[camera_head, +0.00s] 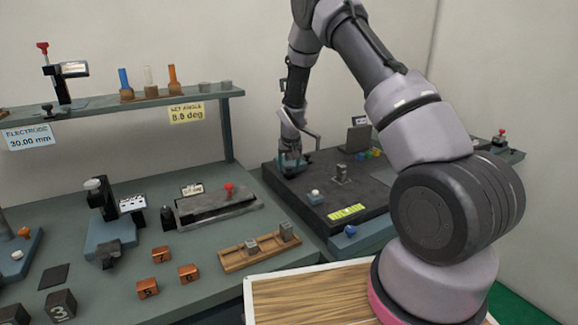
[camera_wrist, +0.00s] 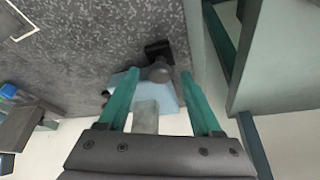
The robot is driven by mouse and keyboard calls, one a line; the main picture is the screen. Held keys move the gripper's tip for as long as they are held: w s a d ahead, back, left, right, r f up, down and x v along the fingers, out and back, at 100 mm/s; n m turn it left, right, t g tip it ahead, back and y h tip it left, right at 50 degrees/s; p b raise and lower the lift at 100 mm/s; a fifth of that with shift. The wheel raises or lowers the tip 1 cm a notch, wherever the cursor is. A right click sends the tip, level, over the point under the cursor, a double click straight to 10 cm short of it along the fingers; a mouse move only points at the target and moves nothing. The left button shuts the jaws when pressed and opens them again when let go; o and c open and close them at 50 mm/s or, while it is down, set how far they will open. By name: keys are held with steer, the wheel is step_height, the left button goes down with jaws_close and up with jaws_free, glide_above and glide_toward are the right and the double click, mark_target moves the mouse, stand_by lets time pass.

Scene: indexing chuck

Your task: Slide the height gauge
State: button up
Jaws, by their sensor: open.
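My gripper (camera_head: 291,163) is low over the far left part of the dark surface plate (camera_head: 327,190). In the wrist view my gripper (camera_wrist: 160,73) has its two teal fingers apart, one on each side of what looks like the height gauge (camera_wrist: 157,91). That thing shows a dark block, a round grey knob, a pale blue part and a grey bar. The fingers' contact with it cannot be told. In the head view it is mostly hidden behind my gripper.
On the plate stand a small grey block piece (camera_head: 341,174), a white-topped button (camera_head: 314,196), a yellow-green strip (camera_head: 347,212) and a dark upright box (camera_head: 358,139). The left bench holds copper cubes (camera_head: 188,273) and a wooden tray (camera_head: 261,250). A shelf (camera_head: 110,104) is above.

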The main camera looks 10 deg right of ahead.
jaws_close()
stand_by(1.5)
